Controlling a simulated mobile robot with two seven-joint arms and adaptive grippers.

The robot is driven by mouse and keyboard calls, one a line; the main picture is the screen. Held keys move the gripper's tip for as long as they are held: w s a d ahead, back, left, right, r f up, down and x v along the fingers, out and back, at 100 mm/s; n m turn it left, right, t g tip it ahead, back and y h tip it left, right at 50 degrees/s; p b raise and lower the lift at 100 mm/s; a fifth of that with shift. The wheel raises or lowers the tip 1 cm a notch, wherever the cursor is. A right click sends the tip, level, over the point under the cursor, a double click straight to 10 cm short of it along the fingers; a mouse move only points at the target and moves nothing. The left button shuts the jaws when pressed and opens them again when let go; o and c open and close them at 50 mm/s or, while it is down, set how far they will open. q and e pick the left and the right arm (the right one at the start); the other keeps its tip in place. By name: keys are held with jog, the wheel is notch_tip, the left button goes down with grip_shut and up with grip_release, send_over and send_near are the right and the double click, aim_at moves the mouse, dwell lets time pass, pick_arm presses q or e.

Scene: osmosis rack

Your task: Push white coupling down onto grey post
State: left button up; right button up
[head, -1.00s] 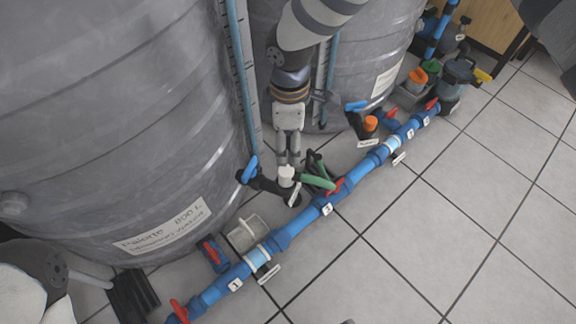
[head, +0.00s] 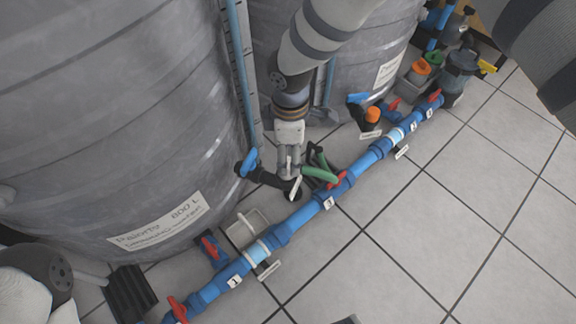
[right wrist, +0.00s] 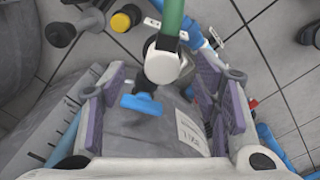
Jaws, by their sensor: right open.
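My right gripper (head: 289,171) points down in the head view, beside the large grey tank, with its fingertips at the black valve fitting (head: 268,180) with a blue handle. In the right wrist view its two purple-padded fingers (right wrist: 165,100) stand wide apart. In the head view the gripper mostly hides the coupling. The grey post is hidden, so I cannot tell how far the coupling sits on it.
A blue pipe (head: 276,237) with red-handled valves runs diagonally across the floor in front of the fitting. The green hose (head: 318,173) curves close to the right of my gripper. Grey tanks (head: 120,110) stand close behind. The tiled floor (head: 420,235) at right is clear.

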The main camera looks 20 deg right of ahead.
aim_at(289, 163)
notch_tip(289, 163, down, 6)
jog(key=shift+s+a+r+b, duration=0.15)
jog(key=shift+r+b, duration=0.1)
jog(key=shift+b, duration=0.9)
jog(key=shift+r, duration=0.15)
jog(key=c, duration=1.1)
